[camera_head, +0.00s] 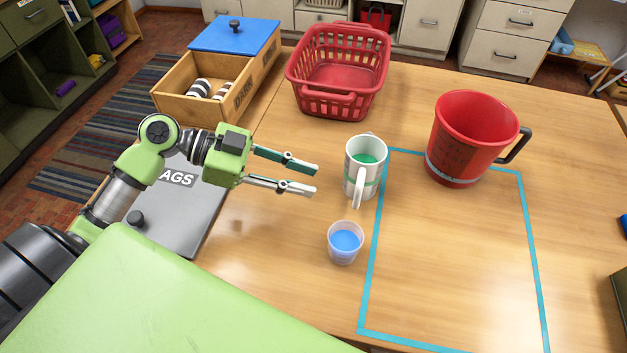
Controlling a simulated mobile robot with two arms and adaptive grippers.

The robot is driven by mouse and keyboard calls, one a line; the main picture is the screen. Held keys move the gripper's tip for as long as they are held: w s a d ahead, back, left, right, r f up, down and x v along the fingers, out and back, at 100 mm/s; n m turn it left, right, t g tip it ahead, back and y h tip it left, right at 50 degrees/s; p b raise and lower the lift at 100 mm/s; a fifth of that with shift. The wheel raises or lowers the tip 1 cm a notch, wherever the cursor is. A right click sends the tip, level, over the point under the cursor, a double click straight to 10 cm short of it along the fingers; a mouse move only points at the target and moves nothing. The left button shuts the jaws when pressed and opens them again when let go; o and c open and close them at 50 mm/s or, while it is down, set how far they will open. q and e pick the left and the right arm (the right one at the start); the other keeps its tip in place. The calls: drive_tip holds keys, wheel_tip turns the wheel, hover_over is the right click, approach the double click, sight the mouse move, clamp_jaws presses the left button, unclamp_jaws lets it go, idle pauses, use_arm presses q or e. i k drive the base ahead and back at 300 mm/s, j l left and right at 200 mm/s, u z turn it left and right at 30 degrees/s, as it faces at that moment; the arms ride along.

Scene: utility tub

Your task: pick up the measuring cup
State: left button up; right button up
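A large red cup (463,145) with a dark handle, faint dark marks and a pale band near its base stands upright at the back of the blue tape outline. A small translucent cup (343,249) with blue contents stands in front of the mug. My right gripper is out of view.
A red basket (340,101) stands at the back. A wooden box (188,105) with a blue lid (236,36) holds striped items at the back left. A grey lidded bin (180,228) lies below my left arm. The tape outline's (531,237) inside is mostly clear.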

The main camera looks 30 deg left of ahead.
sight(346, 237)
drive_tip(key=k, duration=1.5)
